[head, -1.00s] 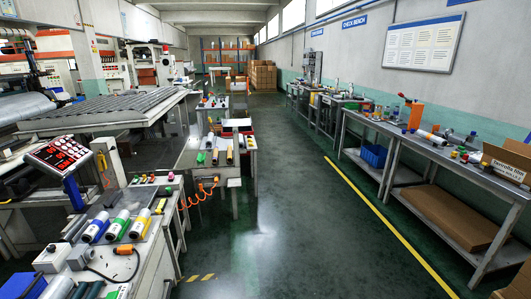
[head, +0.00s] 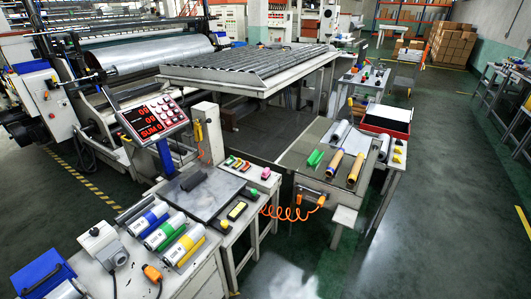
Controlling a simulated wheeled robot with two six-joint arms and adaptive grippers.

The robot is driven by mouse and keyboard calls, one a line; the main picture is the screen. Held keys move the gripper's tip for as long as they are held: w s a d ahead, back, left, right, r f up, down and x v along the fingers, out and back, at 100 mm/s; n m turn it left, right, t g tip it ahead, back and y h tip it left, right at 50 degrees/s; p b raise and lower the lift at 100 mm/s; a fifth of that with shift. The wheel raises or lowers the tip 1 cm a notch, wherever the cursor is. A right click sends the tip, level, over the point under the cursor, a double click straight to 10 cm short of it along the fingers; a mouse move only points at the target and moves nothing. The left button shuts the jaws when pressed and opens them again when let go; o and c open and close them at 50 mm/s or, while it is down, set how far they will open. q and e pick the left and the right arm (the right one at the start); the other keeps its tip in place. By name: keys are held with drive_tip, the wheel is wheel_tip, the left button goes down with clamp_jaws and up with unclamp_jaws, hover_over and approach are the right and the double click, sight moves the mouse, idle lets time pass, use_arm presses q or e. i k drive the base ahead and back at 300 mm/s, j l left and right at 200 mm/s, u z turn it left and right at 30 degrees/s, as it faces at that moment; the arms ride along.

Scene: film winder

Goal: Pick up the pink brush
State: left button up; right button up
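A small pink item (head: 265,173) lies on the far right corner of the low bench in the head view, beside a row of small coloured items. It is the only clearly pink thing I see; it is too small to tell its bristles or handle. Neither of my grippers is in view.
The bench (head: 207,262) carries blue, green and yellow-banded rolls (head: 165,230), a grey plate (head: 200,192) and a yellow item (head: 237,210). A coiled orange hose (head: 290,213) hangs beside it. A second table (head: 300,178) holds several rolls. Open green floor (head: 290,265) lies at the front.

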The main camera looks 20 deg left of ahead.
sight(267, 174)
drive_tip(key=i+l+u, duration=0.15)
drive_tip(key=i+u, duration=0.35)
drive_tip(key=i+l+u, duration=0.3)
drive_tip(key=u, duration=0.2)
drive_tip(key=i+l+u, duration=0.7)
drive_tip(key=l+u, duration=0.25)
drive_tip(key=l, duration=0.05)
